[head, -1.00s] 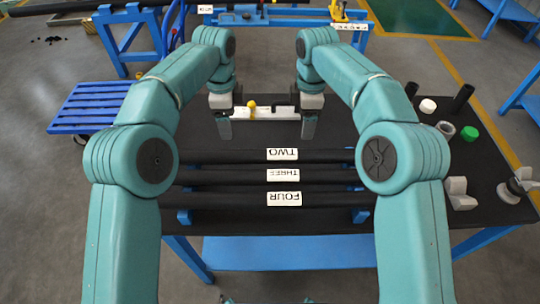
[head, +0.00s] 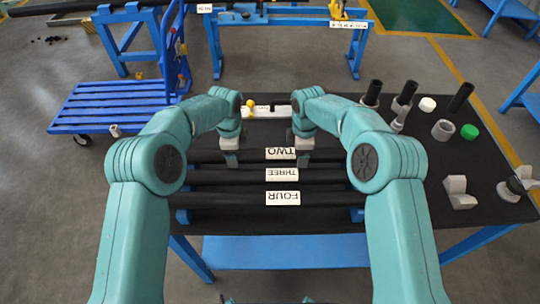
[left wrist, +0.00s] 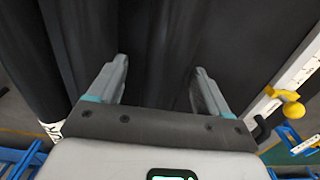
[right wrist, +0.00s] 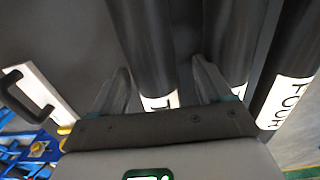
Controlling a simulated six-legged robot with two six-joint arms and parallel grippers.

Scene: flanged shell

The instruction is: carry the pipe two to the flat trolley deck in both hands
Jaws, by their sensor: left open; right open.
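Pipe two (head: 260,155) is a long black pipe lying across the near table, farthest from me of the labelled pipes. Its white TWO label (head: 281,153) sits near its middle. My left gripper (head: 230,160) and right gripper (head: 302,156) are over it, on either side of the label. In the right wrist view, my open right fingers (right wrist: 163,80) have a labelled pipe (right wrist: 143,45) between them. In the left wrist view, my left fingers (left wrist: 158,75) are open; the dark shape between them is hard to make out. The blue flat trolley deck (head: 110,105) stands left, beyond the table.
Pipes three (head: 230,177) and four (head: 235,199) lie parallel on the near side. A white bar with a yellow knob (head: 251,104) lies behind pipe two. Black and grey fittings (head: 443,130) stand on the table's right. Blue stands are behind.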

